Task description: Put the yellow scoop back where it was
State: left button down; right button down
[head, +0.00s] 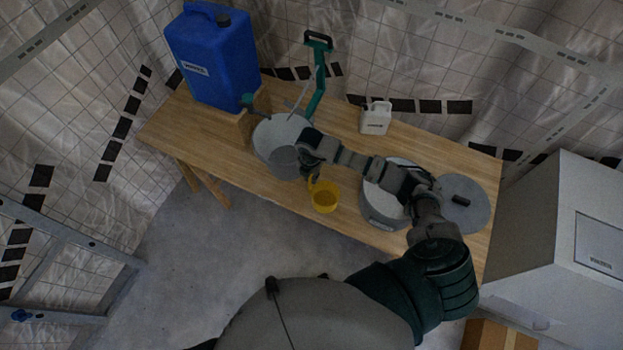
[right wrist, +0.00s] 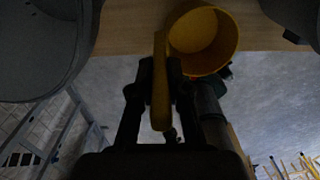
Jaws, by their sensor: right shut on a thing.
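The yellow scoop (head: 325,198) is a round cup with a handle, near the front edge of the wooden table. My right gripper (head: 314,174) is shut on its handle. In the right wrist view the scoop's cup (right wrist: 203,42) is beyond the fingers and its handle is between the fingertips of my right gripper (right wrist: 161,80). Whether the scoop touches the table cannot be told. A grey bucket (head: 380,207) with pale contents is to the right, partly hidden by my right arm. My left gripper is not in view.
The wooden table (head: 215,150) also holds a round pale container (head: 273,134) left of my gripper, a blue canister (head: 212,58), a green-handled tool (head: 318,78), a small white jug (head: 376,118) and a grey lid (head: 464,204). A grey cabinet (head: 560,235) stands at the right.

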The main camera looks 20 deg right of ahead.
jog(key=f, duration=0.3)
jog(key=shift+w+d+f+p, duration=0.2)
jog(key=shift+d+p, duration=0.1)
jog(key=shift+d, duration=0.1)
jog(key=shift+d+f, duration=0.15)
jog(key=shift+d, duration=0.2)
jog(key=c, duration=1.1)
grip_release()
jog(key=shift+d, duration=0.1)
jog(key=shift+c, duration=0.2)
jog(key=shift+a+r, duration=0.2)
jog(key=shift+a, duration=0.3)
notch_tip(320, 180, up, 12)
jog(key=shift+s+f+b, duration=0.1)
jog(key=shift+b, duration=0.6)
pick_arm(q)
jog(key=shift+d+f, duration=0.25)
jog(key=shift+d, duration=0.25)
